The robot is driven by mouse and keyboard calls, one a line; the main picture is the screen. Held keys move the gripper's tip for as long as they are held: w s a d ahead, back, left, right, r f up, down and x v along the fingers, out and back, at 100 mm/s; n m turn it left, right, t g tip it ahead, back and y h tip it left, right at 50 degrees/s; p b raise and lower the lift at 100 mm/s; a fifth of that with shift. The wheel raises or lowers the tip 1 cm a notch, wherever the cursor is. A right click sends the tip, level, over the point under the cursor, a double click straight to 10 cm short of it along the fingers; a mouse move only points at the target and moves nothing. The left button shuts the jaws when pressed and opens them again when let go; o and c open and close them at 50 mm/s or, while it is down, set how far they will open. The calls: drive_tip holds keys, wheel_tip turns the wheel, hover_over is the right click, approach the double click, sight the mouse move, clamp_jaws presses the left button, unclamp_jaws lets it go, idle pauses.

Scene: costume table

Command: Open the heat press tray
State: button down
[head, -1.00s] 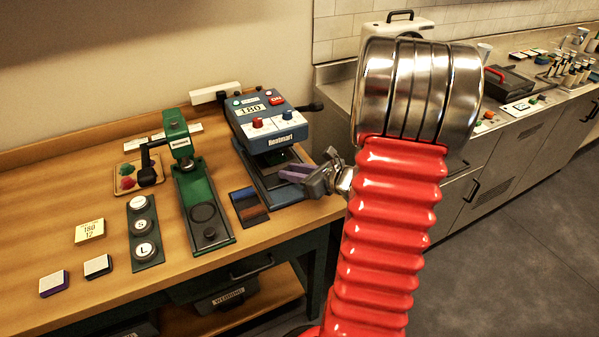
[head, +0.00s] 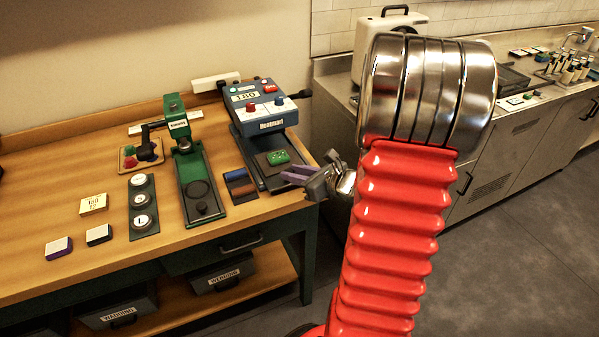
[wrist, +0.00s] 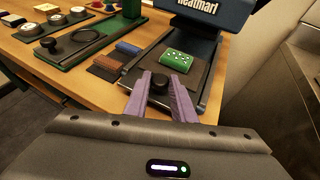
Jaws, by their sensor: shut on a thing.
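The blue heat press (head: 262,108) stands at the right end of the wooden bench. Its dark tray (head: 266,167) is out in front of the press head. A green patterned piece (head: 279,157) lies on the tray and also shows in the wrist view (wrist: 175,60). My gripper (head: 286,173) is at the tray's front edge. In the wrist view, its purple fingers (wrist: 160,84) are shut on the tray's round black knob (wrist: 160,81), one on each side. The head view does not show the knob clearly.
A green press tool (head: 196,165), a plate with blue and brown strips (head: 239,186) and a strip of round buttons (head: 143,205) lie left of the tray. A metal counter (head: 470,130) stands right; open floor lies in front of it.

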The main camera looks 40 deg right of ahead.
drive_tip(key=shift+a, duration=0.15)
drive_tip(key=c, duration=1.6)
unclamp_jaws()
drive_tip(key=shift+s, duration=0.1)
drive_tip(key=shift+o, duration=0.2)
drive_tip(key=shift+s, duration=0.1)
drive_tip(key=v, duration=1.3)
drive_tip(key=shift+s, duration=0.3)
drive_tip(key=shift+w+r, duration=0.1)
